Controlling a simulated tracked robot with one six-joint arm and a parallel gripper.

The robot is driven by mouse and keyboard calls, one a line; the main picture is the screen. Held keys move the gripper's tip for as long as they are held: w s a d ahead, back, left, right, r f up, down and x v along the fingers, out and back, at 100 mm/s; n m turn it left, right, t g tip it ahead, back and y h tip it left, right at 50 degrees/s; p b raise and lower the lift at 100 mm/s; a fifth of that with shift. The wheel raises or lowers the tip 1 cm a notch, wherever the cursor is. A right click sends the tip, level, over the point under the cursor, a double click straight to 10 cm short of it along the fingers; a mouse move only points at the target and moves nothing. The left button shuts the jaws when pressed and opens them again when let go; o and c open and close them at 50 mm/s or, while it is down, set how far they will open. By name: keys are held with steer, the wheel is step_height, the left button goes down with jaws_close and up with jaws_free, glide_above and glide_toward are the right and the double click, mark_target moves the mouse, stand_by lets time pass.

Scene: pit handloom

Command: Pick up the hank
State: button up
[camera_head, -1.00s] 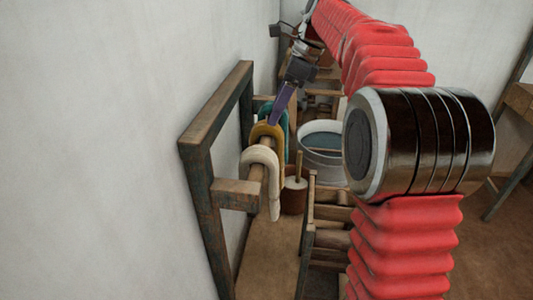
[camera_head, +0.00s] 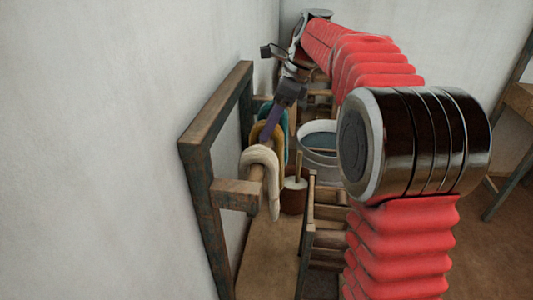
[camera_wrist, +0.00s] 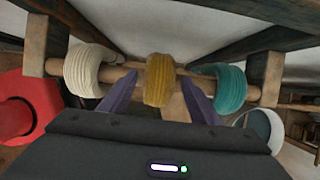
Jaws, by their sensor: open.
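Three hanks hang side by side over a wooden bar (camera_wrist: 208,69). In the wrist view a cream hank (camera_wrist: 91,70) is at left, a mustard-yellow hank (camera_wrist: 160,80) in the middle and a teal hank (camera_wrist: 231,88) at right. My gripper (camera_wrist: 158,90) is open, with one purple finger on each side of the yellow hank. Gaps show between the fingers and the yarn. In the head view the cream hank (camera_head: 262,165) is nearest, and my gripper (camera_head: 267,138) partly hides the yellow hank (camera_head: 256,131). The teal hank (camera_head: 265,110) is behind.
A wooden frame (camera_head: 193,150) holds the bar close to the white wall. A metal tub (camera_head: 318,160) of dark liquid and a brown pot (camera_head: 293,200) with an upright stick stand to the right. A wooden rack (camera_head: 330,220) is in front of them.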

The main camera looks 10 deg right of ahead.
stand_by(0.3)
steer(key=c, duration=1.1)
